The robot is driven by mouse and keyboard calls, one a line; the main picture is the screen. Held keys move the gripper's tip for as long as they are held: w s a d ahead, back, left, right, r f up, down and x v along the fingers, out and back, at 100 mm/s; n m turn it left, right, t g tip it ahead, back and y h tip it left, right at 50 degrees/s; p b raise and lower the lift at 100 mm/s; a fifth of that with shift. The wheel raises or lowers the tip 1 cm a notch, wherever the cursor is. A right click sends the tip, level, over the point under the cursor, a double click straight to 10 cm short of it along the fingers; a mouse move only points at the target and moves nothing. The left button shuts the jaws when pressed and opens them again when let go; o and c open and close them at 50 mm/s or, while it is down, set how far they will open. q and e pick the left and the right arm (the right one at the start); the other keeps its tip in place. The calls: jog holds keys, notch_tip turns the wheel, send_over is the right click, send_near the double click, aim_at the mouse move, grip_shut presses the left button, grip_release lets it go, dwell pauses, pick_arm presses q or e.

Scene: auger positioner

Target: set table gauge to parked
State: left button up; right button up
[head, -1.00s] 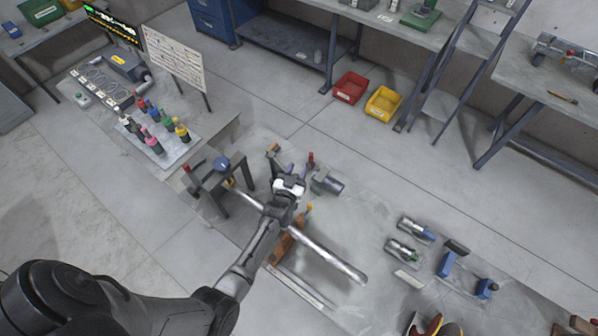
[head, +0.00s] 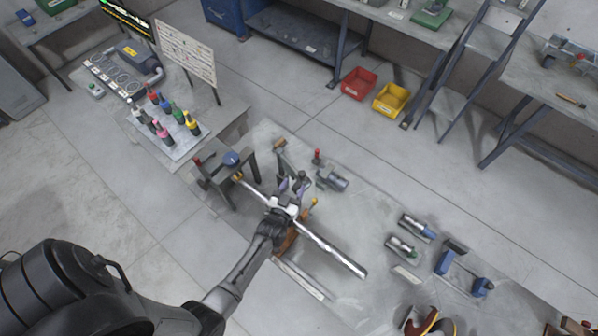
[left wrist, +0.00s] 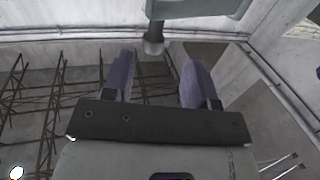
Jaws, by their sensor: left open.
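My left gripper (head: 291,184) is over the middle of the grey floor-level table, above the long steel bar (head: 330,249). Its two purple-grey fingers are apart in the left wrist view (left wrist: 158,82), with nothing visibly held between them. Beyond them in that view is a pale grey-green body (left wrist: 205,9) with a dark round stem (left wrist: 153,38). I cannot tell for certain which thing is the table gauge. A grey cylindrical part (head: 333,180) and a small red-topped post (head: 317,157) stand just right of the gripper, apart from it in the picture.
A dark stand (head: 222,178) with a blue knob is left of the gripper. A tray (head: 185,146) of coloured bottles lies further left. Two cylinders (head: 402,246) and blue brackets (head: 447,262) are at right. Red (head: 359,83) and yellow bins (head: 390,99) sit behind.

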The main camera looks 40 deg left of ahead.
pick_arm(q)
jog(key=p+v, duration=0.1)
jog(key=v, duration=0.4)
jog(key=shift+s, duration=0.15)
jog(key=shift+c, duration=0.5)
